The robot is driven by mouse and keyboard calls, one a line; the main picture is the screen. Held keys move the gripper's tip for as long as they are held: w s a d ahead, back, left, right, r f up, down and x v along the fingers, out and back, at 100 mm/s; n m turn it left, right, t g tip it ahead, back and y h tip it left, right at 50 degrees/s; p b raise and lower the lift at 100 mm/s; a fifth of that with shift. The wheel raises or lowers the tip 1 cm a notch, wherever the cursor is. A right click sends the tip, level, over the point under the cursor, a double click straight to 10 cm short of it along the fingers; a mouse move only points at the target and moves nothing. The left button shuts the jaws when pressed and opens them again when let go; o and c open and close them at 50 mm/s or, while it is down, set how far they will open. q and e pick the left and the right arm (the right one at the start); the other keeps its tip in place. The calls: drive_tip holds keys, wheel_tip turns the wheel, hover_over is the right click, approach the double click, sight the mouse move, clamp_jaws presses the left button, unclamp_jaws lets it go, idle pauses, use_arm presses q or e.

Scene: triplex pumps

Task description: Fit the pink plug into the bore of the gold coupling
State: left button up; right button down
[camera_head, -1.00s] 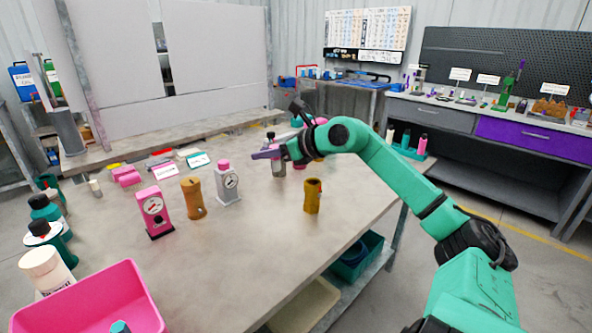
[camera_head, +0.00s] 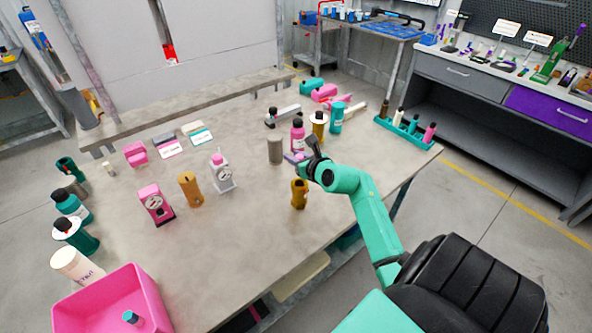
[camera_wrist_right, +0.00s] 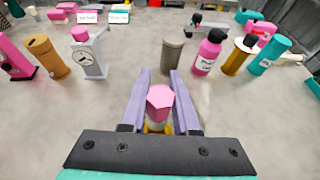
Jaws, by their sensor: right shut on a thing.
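The pink plug (camera_wrist_right: 160,103) has a hexagonal head and stands between the purple fingers of my right gripper (camera_wrist_right: 158,90), which is shut on it. In the head view my right gripper (camera_head: 297,158) is just behind and above the gold coupling (camera_head: 299,194), which stands upright on the table. In the wrist view a little gold shows beneath the plug, between the fingers. The coupling's bore is not clearly visible, and I cannot tell whether the plug touches it. My left gripper is out of view.
A grey cylinder (camera_head: 275,150), a pink bottle (camera_head: 297,135) and a gold bottle (camera_head: 319,125) stand behind the gripper. A grey gauge (camera_head: 221,173), an orange-brown cylinder (camera_head: 190,190) and a pink gauge (camera_head: 155,205) stand left. A pink bin (camera_head: 112,303) is at front left. The front middle table is clear.

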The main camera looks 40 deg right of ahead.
wheel_tip(320, 180, down, 8)
drive_tip(key=b, duration=0.1)
drive_tip(key=shift+d+b, duration=0.2)
drive_tip(key=shift+b, duration=0.1)
drive_tip(key=shift+f, duration=0.25)
drive_tip(key=c, duration=0.7)
unclamp_jaws()
drive_tip(key=shift+r, duration=0.1)
drive_tip(key=shift+o, duration=0.2)
drive_tip(key=shift+r, duration=0.1)
